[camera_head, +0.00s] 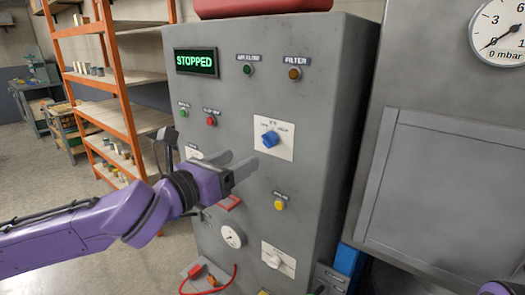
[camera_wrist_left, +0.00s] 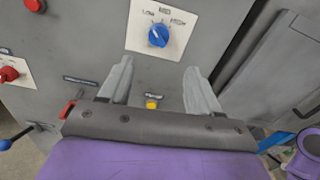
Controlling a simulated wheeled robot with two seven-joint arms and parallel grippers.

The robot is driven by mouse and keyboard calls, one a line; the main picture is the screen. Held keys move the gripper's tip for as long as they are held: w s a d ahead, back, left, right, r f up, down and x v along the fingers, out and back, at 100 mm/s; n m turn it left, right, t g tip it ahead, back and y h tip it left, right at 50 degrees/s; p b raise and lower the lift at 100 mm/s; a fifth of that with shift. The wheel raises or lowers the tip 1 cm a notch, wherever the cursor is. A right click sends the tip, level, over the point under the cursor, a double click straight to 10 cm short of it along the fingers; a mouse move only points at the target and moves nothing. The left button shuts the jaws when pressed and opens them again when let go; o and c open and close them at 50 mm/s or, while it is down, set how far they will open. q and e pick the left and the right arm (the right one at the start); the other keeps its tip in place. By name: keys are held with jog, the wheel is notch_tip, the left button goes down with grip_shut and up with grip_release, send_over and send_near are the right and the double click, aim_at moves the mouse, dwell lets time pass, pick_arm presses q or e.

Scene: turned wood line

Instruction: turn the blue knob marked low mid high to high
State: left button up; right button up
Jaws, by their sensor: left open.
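The blue knob (camera_head: 270,139) sits on a white plate on the front of the grey cabinet (camera_head: 310,100). It also shows near the top of the left wrist view (camera_wrist_left: 158,35), under a low, mid, high scale. Which mark it points to is too small to tell surely. My left gripper (camera_head: 240,164) is open and empty, to the left of and a little below the knob in the head view. In the left wrist view its fingers (camera_wrist_left: 158,70) point up toward the knob's plate, one on each side below the knob, with nothing between them. My right gripper is not seen.
A yellow button (camera_head: 279,205) and a pale knob on a plate (camera_head: 273,260) lie below on the same panel. A red knob (camera_wrist_left: 8,73) is on the left. The display (camera_head: 196,62) reads STOPPED. A gauge (camera_head: 499,32) is on the right cabinet. An orange rack (camera_head: 118,75) stands behind.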

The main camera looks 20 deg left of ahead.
aim_at(265, 141)
pick_arm(q)
jog(key=x, duration=0.3)
jog(key=p+x, duration=0.1)
jog(key=x, duration=0.2)
jog(key=r+p+x, duration=0.1)
jog(key=x, duration=0.2)
jog(key=shift+a+r, duration=0.1)
jog(key=shift+a, duration=0.05)
jog(key=shift+x, duration=0.75)
